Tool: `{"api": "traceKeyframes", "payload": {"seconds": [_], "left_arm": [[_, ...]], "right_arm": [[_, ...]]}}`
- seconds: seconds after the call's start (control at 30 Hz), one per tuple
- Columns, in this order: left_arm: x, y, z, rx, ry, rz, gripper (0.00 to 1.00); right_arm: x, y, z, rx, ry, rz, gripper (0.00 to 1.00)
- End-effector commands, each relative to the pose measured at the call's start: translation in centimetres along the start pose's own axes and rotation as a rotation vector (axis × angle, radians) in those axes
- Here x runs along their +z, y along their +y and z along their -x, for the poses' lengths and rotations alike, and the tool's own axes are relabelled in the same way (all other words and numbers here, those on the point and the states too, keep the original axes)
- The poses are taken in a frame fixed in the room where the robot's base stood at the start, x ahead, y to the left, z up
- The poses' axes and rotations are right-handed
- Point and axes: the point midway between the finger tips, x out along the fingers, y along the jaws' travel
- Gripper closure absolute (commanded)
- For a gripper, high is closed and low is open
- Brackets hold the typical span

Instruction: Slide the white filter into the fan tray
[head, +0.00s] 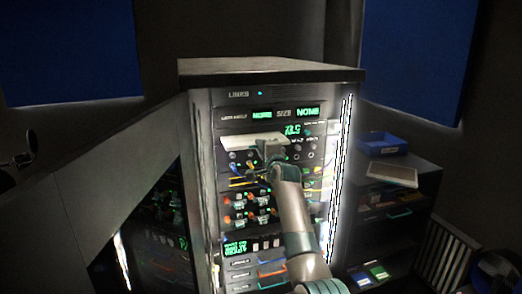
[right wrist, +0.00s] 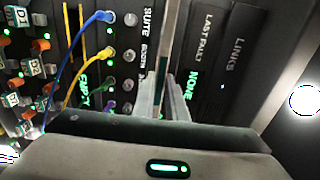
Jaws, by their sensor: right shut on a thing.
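The white filter (head: 250,140) is a thin pale plate at the front of the rack, below the green "NONE" readouts in the head view. My right gripper (head: 268,150) is shut on it at its near edge. In the right wrist view the fingers (right wrist: 163,100) point up at the rack face, and a pale strip between them, seen edge-on, looks like the filter (right wrist: 172,35). I cannot tell whether its far edge is inside an opening. The fan tray is not clearly made out; the filter and gripper cover part of that row. My left gripper is not in view.
The rack (head: 228,98) has cables (right wrist: 65,55) and knobs (right wrist: 130,20) close below the filter. A blue bin (head: 382,143) and a pale flat panel (head: 392,173) lie on a dark cabinet at the right. A dark panelled unit (head: 160,250) stands at the left.

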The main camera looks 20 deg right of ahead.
Motion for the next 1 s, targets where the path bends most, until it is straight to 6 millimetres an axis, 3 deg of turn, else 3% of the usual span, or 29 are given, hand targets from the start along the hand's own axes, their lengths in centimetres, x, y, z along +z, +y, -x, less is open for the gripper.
{"api": "traceKeyframes", "payload": {"seconds": [1.0], "left_arm": [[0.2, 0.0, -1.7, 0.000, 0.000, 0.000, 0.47]], "right_arm": [[0.0, -0.1, -2.1, -0.002, 0.000, -0.001, 1.00]]}}
